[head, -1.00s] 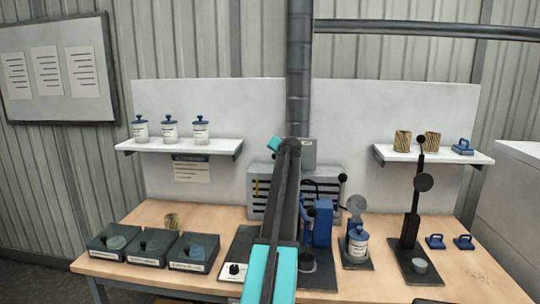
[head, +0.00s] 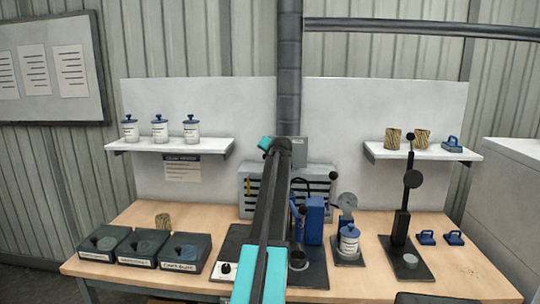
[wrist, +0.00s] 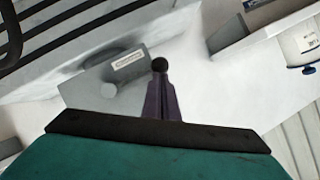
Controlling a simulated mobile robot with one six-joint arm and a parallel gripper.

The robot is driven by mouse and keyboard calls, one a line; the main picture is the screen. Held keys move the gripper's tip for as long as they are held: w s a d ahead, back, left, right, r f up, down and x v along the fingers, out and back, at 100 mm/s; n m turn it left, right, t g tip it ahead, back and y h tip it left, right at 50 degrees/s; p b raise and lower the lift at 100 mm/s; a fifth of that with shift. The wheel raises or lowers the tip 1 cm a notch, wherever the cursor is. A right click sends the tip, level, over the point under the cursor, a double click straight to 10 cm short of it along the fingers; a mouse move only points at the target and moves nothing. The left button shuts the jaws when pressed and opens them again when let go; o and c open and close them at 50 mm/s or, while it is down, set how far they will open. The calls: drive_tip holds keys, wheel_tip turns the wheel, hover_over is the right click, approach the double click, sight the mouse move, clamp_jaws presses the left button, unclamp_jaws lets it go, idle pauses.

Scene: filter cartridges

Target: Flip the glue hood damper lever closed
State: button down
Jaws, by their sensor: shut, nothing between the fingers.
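The grey hood (head: 249,184) with dark slots stands at the back of the bench, below the vertical duct. A small grey box (head: 300,153) at the duct's foot is partly behind my arm. In the wrist view a grey labelled box (wrist: 125,78) with a round boss lies left of my gripper (wrist: 160,80). The fingers are shut together. A black ball knob (wrist: 160,65) shows right at their tips; whether they touch it I cannot tell. Its shaft is hidden. I take it for the damper lever's knob. In the head view my gripper is hidden by my arm.
Blue and dark fixtures (head: 314,220) stand right of my arm, with a black stand (head: 402,225) further right. Dark trays (head: 143,247) sit at left. White shelves (head: 205,145) hang on both sides. Bench space is free at front right.

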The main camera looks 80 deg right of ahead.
drive_tip(key=p+v, duration=0.2)
drive_tip(key=v, duration=0.7)
drive_tip(key=shift+s+a+r, duration=0.2)
drive_tip(key=shift+s+a, duration=0.05)
drive_tip(key=shift+a, duration=0.05)
drive_tip(key=shift+w, duration=0.1)
idle(0.4)
